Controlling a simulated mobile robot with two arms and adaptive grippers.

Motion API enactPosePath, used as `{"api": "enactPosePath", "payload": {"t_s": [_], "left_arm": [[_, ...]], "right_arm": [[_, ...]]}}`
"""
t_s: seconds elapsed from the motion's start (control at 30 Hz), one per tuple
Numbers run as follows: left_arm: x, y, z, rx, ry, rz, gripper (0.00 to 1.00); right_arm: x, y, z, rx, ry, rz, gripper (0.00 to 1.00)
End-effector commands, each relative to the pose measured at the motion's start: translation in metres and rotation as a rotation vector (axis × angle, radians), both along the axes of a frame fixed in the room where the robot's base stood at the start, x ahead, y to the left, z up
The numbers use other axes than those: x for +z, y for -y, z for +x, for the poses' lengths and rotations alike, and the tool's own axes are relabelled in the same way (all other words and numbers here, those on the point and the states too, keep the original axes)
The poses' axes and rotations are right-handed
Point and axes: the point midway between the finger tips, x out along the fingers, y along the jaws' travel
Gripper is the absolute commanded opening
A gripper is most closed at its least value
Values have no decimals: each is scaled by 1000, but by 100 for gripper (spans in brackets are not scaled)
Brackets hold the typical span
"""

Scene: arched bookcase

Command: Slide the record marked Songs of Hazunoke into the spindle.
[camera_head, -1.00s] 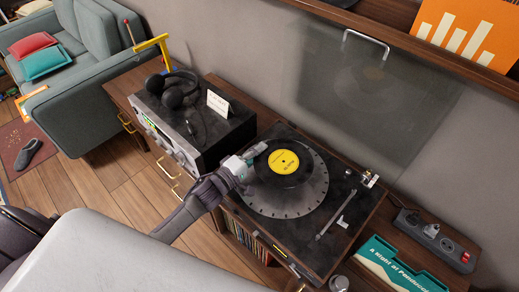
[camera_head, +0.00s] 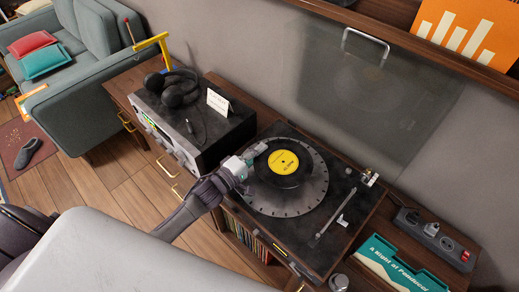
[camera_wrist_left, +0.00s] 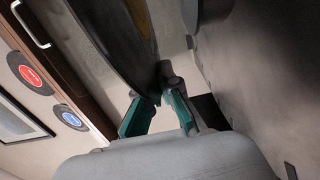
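The black record with a yellow label (camera_head: 284,162) is over the turntable platter (camera_head: 285,208). Its label text is too small to read for certain. My left gripper (camera_head: 256,156) is shut on the record's left edge. In the left wrist view the dark disc (camera_wrist_left: 108,38) runs between the two teal fingers of my left gripper (camera_wrist_left: 160,98). The spindle is hidden, and I cannot tell whether the record touches the platter. My right gripper is not in view.
The tonearm (camera_head: 339,212) stands to the platter's right. A raised clear lid (camera_head: 375,100) is behind. A black amplifier (camera_head: 165,125) carries headphones (camera_head: 175,88) and a white card (camera_head: 218,103) at left. A teal record sleeve (camera_head: 385,258) and a power strip (camera_head: 432,238) lie at right.

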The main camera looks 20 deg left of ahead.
Motion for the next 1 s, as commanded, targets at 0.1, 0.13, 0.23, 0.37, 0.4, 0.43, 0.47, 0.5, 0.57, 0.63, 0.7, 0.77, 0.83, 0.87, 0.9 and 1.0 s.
{"api": "enactPosePath", "payload": {"t_s": [0.1, 0.13, 0.23, 0.37, 0.4, 0.43, 0.47, 0.5, 0.57, 0.63, 0.7, 0.77, 0.83, 0.87, 0.9, 1.0], "left_arm": [[-4, 0, 0, 0, 0, 0, 0], [-5, 0, 0, 0, 0, 0, 0], [-7, 0, 0, 0, 0, 0, 0], [-10, 0, 0, 0, 1, -1, 0], [-11, 0, 0, 0, 1, -1, 0], [-12, 0, 0, 0, 1, -1, 0], [-13, 0, 0, 0, 1, -1, 0], [-14, 0, 0, 0, 1, -1, 0], [-15, 0, 0, 0, 1, -1, 0], [-17, 0, 0, 0, 1, -1, 0], [-19, 0, 0, 0, 1, -1, 0], [-20, 0, 0, 0, 1, 0, 0], [-22, 0, 0, 0, 1, 0, 0], [-23, 0, 0, 0, 1, 0, 0], [-22, 0, 0, 0, 1, 0, 7], [-22, 0, 0, 0, 1, 0, 24]], "right_arm": [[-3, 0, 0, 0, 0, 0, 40], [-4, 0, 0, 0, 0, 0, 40], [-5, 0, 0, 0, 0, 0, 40], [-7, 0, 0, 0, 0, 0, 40], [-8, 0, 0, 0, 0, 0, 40], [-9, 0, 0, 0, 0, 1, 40], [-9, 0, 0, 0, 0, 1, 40], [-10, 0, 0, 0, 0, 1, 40], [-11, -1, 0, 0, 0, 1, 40], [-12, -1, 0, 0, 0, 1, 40], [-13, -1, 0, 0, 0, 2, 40], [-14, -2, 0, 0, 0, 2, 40], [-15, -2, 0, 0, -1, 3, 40], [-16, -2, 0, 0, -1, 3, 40], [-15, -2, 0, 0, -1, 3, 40], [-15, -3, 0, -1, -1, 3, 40]]}}
